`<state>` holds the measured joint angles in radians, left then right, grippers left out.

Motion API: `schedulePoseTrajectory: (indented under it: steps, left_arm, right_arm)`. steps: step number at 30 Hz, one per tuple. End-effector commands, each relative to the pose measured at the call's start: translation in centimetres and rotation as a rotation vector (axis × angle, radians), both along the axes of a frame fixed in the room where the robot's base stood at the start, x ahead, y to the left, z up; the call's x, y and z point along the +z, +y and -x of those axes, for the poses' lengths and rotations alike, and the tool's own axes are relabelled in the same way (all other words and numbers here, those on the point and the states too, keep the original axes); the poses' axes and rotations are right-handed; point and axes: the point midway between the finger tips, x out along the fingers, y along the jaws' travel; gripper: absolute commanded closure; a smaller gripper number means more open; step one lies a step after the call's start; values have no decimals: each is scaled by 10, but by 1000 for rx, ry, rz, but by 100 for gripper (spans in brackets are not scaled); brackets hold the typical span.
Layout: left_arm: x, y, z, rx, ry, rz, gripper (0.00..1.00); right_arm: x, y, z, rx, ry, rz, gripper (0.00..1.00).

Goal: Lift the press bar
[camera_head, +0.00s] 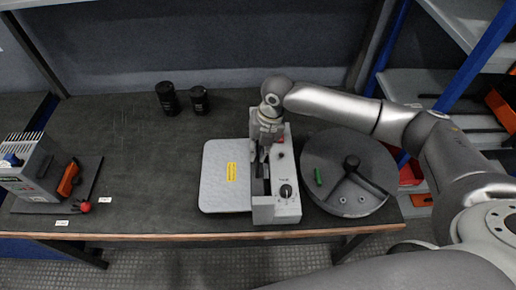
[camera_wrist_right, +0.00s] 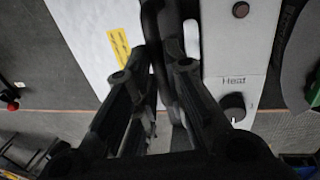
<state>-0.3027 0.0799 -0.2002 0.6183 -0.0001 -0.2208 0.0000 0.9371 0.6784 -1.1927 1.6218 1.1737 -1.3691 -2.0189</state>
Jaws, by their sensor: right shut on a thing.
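The press (camera_head: 284,208) stands on the table near its front edge, with a light control panel, a dark knob and a flat plate (camera_head: 225,188) with a yellow label on its left side. The dark press bar (camera_wrist_right: 172,50) runs along the press beside the panel. My right gripper (camera_head: 262,158) points down over the press and is shut on the bar. In the right wrist view its dark fingers (camera_wrist_right: 155,75) stand on both sides of the bar and hide part of it. I cannot tell how far the bar is raised. My left gripper is not in view.
A round grey device (camera_head: 335,198) with a dark handle stands close on the right. Two black cylinders (camera_head: 183,98) stand at the back. A grey machine (camera_head: 35,170) with an orange handle is at the far left. The table (camera_head: 135,140) is clear between that machine and the plate.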

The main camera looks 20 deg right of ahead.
Motion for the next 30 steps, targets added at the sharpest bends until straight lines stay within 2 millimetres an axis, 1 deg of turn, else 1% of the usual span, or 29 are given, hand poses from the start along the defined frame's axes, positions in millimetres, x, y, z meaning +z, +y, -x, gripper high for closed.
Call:
schedulePoseTrajectory:
  steps: [5, 12, 15, 25, 26, 30]
  left_arm:
    - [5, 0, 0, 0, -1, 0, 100]
    - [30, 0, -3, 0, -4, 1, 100]
    - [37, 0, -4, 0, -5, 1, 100]
    - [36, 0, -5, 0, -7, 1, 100]
    - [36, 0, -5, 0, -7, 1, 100]
    - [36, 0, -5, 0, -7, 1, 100]
  right_arm:
    - [6, 0, 0, 0, -1, 0, 100]
    - [35, 0, -1, 0, -1, -1, 100]
    - [43, 0, -1, 0, -2, 0, 100]
    - [45, 0, -3, -2, -8, -3, 100]
    - [45, 0, -3, -3, -9, -3, 84]
    - [44, 0, -3, -2, -6, -3, 66]
